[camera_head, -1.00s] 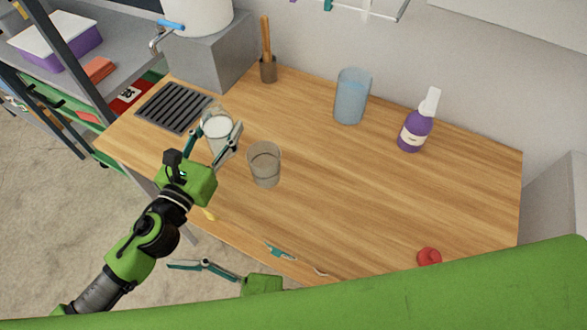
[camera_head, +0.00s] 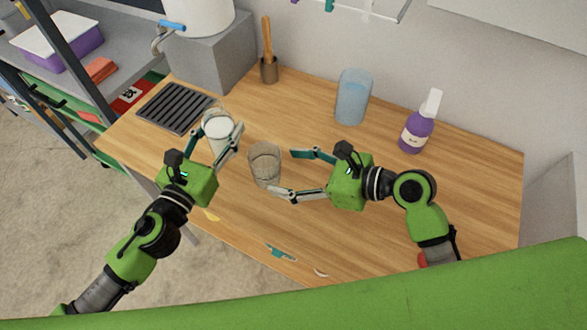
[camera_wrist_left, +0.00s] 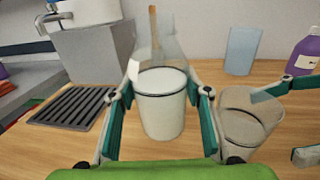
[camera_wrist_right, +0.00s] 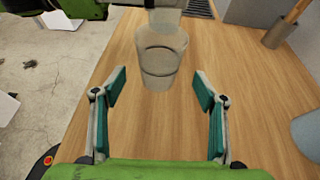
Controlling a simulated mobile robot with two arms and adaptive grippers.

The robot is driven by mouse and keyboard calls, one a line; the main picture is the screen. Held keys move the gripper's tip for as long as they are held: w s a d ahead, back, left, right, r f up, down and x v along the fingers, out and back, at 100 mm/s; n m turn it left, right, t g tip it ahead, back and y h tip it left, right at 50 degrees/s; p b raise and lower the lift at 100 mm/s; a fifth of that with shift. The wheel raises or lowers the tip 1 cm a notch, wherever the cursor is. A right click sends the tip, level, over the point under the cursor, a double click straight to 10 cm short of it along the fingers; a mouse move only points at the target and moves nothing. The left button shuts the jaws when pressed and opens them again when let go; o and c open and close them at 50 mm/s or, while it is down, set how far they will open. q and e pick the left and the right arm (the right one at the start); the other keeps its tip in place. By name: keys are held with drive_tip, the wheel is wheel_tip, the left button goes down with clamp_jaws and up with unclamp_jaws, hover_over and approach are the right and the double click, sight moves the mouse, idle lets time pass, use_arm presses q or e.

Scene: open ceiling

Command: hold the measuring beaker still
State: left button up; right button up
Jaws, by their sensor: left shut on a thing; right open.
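An empty clear beaker (camera_head: 265,160) with a dark line around it stands upright on the wooden table; it looks like the measuring beaker. It also shows in the right wrist view (camera_wrist_right: 162,62). My right gripper (camera_head: 283,174) is open beside it, fingers pointing at it. In the right wrist view the beaker is just beyond the fingertips, roughly centred between them. My left gripper (camera_head: 221,132) is shut on a clear vessel (camera_wrist_left: 160,112) with white contents, upright, left of the beaker. Whether that vessel touches the table is hard to tell.
A black grate (camera_head: 175,107) lies at the left, below a grey block (camera_head: 208,62) carrying a white tank with a tap. A blue cup (camera_head: 352,97), a purple bottle (camera_head: 417,132) and a pot (camera_head: 268,69) with a wooden handle stand at the back. The table's right side is mostly free.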

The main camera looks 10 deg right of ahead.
drive_tip(key=x, duration=0.6)
drive_tip(key=shift+w+a, duration=0.15)
drive_tip(key=shift+a, duration=0.15)
drive_tip(key=c, duration=1.2)
